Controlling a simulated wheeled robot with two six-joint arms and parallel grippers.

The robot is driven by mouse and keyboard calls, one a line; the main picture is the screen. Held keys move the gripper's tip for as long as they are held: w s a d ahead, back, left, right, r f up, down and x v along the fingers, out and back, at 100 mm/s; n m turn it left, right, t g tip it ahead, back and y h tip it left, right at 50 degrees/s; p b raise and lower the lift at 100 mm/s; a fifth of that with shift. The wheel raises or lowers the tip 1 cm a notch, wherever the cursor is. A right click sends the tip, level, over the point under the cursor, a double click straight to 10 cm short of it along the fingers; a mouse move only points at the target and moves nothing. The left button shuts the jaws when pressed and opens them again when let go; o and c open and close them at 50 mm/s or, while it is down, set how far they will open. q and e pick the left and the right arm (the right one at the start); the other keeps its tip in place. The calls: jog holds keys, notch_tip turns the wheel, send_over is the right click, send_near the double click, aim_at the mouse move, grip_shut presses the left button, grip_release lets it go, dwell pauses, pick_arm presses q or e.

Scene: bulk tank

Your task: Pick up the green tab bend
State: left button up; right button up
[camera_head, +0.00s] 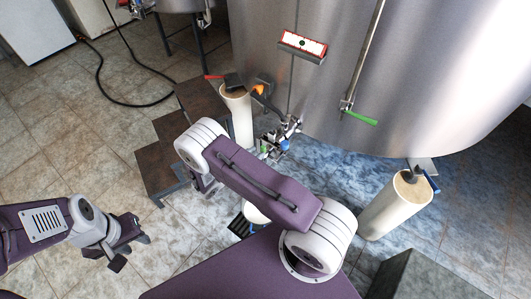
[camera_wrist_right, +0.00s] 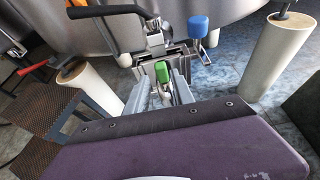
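A bright green tab, which looks like the green tab bend (camera_wrist_right: 162,72), shows in the middle of the right wrist view, with grey metal around it. In the head view the fittings (camera_head: 277,142) beside the tank are small and cluttered, so I cannot single the bend out. My right gripper (camera_wrist_right: 166,62) is close around the green tab in the wrist view; I cannot tell whether its fingers touch it. My left gripper (camera_head: 132,251) is open and empty, low over the tiled floor at left.
A steel tank (camera_head: 400,80) fills the back right, with a green-handled valve (camera_head: 360,118) on its pipe. Pale cylinders (camera_head: 238,115) and (camera_head: 395,205) flank the fittings. Dark steps (camera_head: 160,170) stand left. A blue tab (camera_wrist_right: 198,27) rises beyond my gripper. A hose (camera_head: 110,95) lies behind.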

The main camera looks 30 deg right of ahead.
aim_at(262, 150)
jog(key=x, duration=0.4)
jog(key=shift+d+f, duration=0.35)
jog(key=shift+r, duration=0.1)
grip_shut()
dwell(0.9)
